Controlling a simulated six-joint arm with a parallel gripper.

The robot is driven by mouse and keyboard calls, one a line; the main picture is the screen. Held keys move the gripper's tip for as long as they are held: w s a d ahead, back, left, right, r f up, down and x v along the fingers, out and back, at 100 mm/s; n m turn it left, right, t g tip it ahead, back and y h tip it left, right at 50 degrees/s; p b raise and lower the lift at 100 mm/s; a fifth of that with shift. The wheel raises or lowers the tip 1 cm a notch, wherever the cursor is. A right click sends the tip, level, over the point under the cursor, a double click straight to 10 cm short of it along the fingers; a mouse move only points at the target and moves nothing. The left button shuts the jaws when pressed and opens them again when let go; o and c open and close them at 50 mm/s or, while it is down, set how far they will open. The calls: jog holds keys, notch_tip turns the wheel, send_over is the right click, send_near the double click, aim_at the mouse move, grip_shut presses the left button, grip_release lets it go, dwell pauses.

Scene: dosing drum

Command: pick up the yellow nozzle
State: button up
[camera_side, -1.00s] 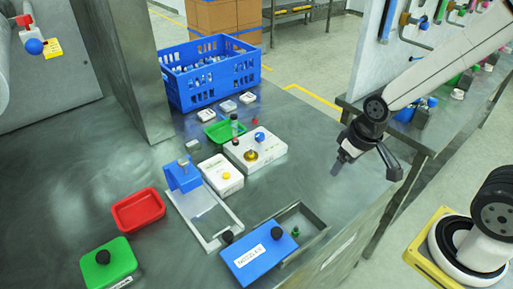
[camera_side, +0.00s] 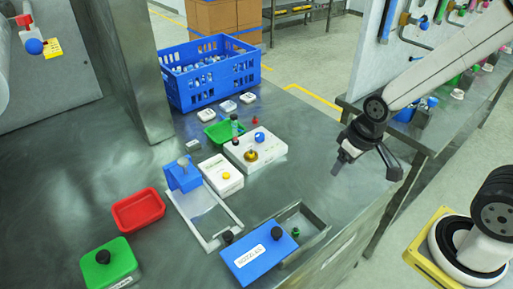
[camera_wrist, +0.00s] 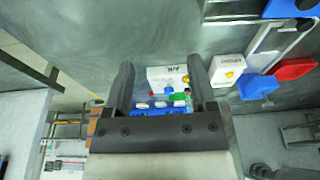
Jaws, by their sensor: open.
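No yellow nozzle can be told for certain. A small yellow round piece (camera_side: 225,174) sits on a white box (camera_side: 230,187); it also shows in the wrist view (camera_wrist: 229,75). A brass-gold round piece (camera_side: 251,156) sits on the white block (camera_side: 268,148) behind it. An open drawer (camera_side: 315,224) holds a small green piece (camera_side: 295,232); part of its inside is hidden by a blue lid (camera_side: 258,262). My gripper (camera_side: 343,160) is open and empty, above the right side of the table, apart from all these. Its two fingers (camera_wrist: 160,82) frame the white block in the wrist view.
A blue stand (camera_side: 184,178) with a metal frame (camera_side: 231,228) stands left of the white box. A red tray (camera_side: 138,210), green lidded box (camera_side: 104,264), green tray (camera_side: 222,133) and blue crate (camera_side: 205,88) stand around. The table right of the white block is clear.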

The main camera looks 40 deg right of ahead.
jog(key=n+g+y, duration=0.1)
jog(key=n+g, duration=0.1)
jog(key=n, duration=1.4)
send_over(251, 150)
jog(key=d, duration=0.1)
notch_tip(251, 150, down, 3)
jog(key=shift+d+f, duration=0.15)
jog(key=shift+f, duration=0.1)
jog(key=shift+w+a+f, duration=0.1)
jog(key=shift+a+f, duration=0.1)
jog(key=shift+f, duration=1)
jog(key=shift+f, duration=0.1)
jog(key=shift+a+f, duration=0.2)
jog(key=shift+f, duration=1.05)
jog(key=shift+a+f, duration=0.15)
jog(key=shift+f, duration=1.05)
